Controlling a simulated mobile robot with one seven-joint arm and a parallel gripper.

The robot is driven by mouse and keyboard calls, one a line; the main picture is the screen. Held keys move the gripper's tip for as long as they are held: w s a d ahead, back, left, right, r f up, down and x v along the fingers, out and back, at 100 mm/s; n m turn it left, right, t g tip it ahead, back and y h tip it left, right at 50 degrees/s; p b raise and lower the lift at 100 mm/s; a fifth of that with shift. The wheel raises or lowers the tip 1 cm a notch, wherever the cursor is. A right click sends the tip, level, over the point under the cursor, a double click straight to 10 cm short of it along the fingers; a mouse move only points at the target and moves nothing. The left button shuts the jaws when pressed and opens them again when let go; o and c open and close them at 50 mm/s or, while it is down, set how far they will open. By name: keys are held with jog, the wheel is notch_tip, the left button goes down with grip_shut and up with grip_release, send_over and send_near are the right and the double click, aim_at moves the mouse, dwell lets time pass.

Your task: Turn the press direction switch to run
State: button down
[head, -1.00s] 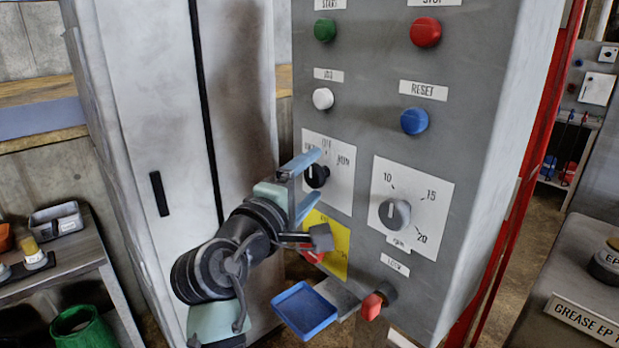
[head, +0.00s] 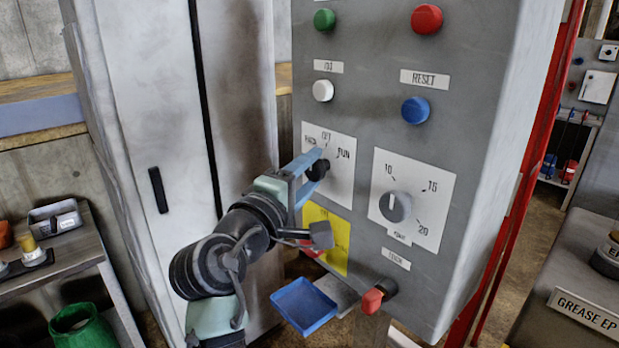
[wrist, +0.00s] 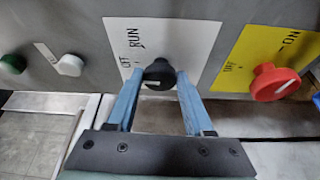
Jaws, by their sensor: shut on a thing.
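The press direction switch is a black knob (head: 319,170) on a white plate (head: 342,190) on the grey control panel. The plate has a worn label at left, OFF at the top and RUN at right. My gripper (head: 312,168) has its two blue fingers on either side of the knob and is shut on it. In the wrist view the knob (wrist: 159,75) sits between the fingertips, with a pale mark low on its face. The fingers hide part of the knob in the head view, so I cannot tell exactly which label it points to.
A yellow plate (wrist: 258,50) with a red knob (wrist: 274,82) is below the switch. A speed dial (head: 395,207) is to the right, with a red-tipped lever (head: 372,300) lower down. A blue tray (head: 304,306) sits below my gripper. Push buttons are above.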

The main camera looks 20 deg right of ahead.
jog(key=f+m+b, duration=0.1)
jog(key=m+b, duration=0.1)
jog(key=b, duration=0.1)
jog(key=shift+t+h+b, duration=0.3)
jog(key=shift+b, duration=0.1)
jog(key=m+b, duration=0.2)
jog(key=b, duration=0.1)
jog(key=m+h+b, duration=0.1)
jog(key=b, duration=0.2)
jog(key=shift+f+m+h, duration=0.15)
jog(key=shift+m+h, duration=0.15)
jog(key=shift+m, duration=0.1)
jog(key=m+h+b, duration=0.1)
jog(key=m+b, duration=0.2)
jog(key=b, duration=0.2)
jog(key=shift+w+m, duration=0.1)
jog(key=shift+m, duration=0.3)
jog(key=shift+r+m+h+b, duration=0.25)
jog(key=shift+m+h+b, duration=0.05)
jog(key=shift+h+b, duration=0.1)
jog(key=shift+r, duration=0.1)
jog(key=shift+c, duration=1.5)
grip_release()
jog(key=shift+a, duration=0.1)
jog(key=b+v, duration=0.1)
jog(key=v, duration=1.2)
jog(key=shift+r, duration=0.2)
